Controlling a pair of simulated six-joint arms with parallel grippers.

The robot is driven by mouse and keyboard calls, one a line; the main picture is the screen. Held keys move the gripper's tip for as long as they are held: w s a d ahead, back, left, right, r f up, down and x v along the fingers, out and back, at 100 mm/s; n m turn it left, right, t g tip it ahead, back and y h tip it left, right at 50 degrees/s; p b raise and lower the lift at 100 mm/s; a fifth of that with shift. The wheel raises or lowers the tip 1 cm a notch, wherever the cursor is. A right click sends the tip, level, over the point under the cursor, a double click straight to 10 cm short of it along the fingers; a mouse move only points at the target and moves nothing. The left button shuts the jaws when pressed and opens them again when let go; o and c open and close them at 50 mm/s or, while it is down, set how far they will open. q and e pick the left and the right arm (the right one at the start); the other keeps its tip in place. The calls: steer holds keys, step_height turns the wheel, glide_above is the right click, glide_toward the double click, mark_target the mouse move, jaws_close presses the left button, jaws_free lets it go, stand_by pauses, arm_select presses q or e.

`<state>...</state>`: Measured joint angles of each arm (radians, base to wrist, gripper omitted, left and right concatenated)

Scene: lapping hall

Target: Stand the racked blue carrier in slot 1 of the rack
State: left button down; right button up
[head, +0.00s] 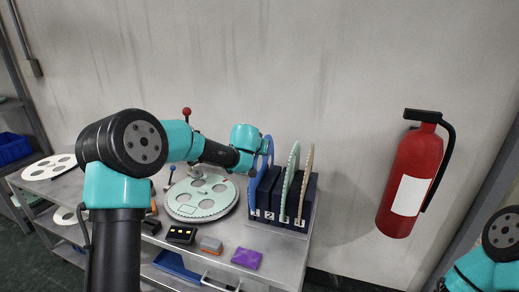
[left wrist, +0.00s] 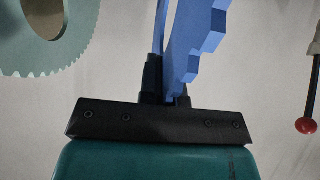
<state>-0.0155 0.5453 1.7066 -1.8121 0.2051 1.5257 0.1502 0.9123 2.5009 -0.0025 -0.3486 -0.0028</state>
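The blue carrier (head: 269,146) stands on edge at the left part of the dark blue rack (head: 270,197), whose front carries the numbers 1 to 4. My left gripper (head: 255,160) is at the carrier's upper part. In the left wrist view the blue carrier (left wrist: 192,45) passes between the two dark fingers (left wrist: 165,88), which appear closed on it. Its lower edge is hidden by the rack and gripper, so I cannot tell which slot it lines up with or whether it is seated. My right gripper is out of view; only part of that arm shows at lower right.
A pale green carrier (head: 290,172) and a cream carrier (head: 306,175) stand in the rack's right slots. A round pale green plate (head: 202,207) lies left of the rack. A purple block (head: 246,258) and grey-orange block (head: 211,245) lie in front. A red extinguisher (head: 409,170) hangs right.

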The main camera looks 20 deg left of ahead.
arm_select(q)
steer(key=shift+f, duration=0.4)
steer(key=c, duration=1.2)
jaws_free()
steer(key=shift+c, duration=0.2)
steer(key=shift+f, duration=0.1)
steer(key=shift+s, duration=0.1)
steer(key=v, duration=1.7)
steer(key=shift+r, duration=0.25)
